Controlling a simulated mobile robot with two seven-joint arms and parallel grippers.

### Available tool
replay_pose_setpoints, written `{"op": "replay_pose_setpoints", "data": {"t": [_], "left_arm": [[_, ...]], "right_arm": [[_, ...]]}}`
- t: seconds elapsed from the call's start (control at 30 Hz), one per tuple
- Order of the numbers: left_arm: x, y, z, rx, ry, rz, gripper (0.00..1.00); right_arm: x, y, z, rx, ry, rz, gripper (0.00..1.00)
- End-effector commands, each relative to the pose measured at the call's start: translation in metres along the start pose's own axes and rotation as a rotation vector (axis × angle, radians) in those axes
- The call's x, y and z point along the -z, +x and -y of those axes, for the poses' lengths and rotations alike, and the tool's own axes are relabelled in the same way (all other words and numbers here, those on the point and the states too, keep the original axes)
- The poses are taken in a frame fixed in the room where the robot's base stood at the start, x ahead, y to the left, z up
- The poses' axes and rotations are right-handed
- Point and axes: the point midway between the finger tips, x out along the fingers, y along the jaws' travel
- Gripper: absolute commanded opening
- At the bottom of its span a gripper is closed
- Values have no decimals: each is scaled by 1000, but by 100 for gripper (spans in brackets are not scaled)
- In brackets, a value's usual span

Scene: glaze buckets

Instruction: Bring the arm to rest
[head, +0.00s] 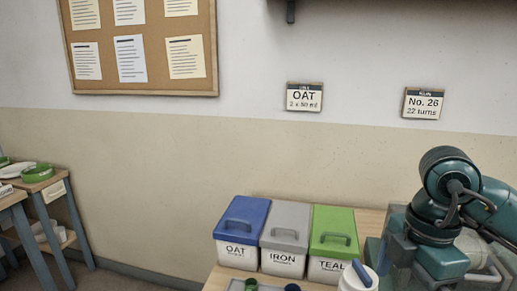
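A dark teal arm of mine (440,215) comes in from the right edge and is bent over the right part of the table. It seems to be my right arm. Its gripper fingers do not show in the head view. My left arm and gripper are not in the head view.
On the wooden table (372,218) stand three lidded buckets: OAT with a blue lid (243,217), IRON with a grey lid (288,222) and TEAL with a green lid (334,228). A white container (352,283) stands in front, near my arm. Wall signs read OAT (304,97) and No. 26 (423,103).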

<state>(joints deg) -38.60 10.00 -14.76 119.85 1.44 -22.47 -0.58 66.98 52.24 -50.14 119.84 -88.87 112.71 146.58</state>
Motion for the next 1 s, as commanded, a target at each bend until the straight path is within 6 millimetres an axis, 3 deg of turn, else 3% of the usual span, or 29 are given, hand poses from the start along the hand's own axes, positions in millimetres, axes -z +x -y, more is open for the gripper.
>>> {"op": "replay_pose_setpoints", "data": {"t": [0.1,0.3,0.37,0.5,0.57,0.67,0.77,0.87,0.93,1.0], "left_arm": [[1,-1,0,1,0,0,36],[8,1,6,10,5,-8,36],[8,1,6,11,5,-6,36],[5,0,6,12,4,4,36],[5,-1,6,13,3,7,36],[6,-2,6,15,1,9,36],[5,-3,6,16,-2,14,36],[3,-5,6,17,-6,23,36],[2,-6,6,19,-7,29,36],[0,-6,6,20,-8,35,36]], "right_arm": [[47,24,11,69,-192,-219,96],[130,36,36,100,-470,-702,96],[157,32,44,77,-532,-891,96],[208,2,50,-94,-554,-1398,96],[218,-13,42,-222,-485,-1595,96],[216,-27,15,-474,-261,-1826,96],[194,-16,-19,-730,68,-1898,96],[159,25,-46,-927,444,-1798,96],[132,72,-54,-1000,697,-1641,96],[110,120,-48,-1013,892,-1461,96]]}}
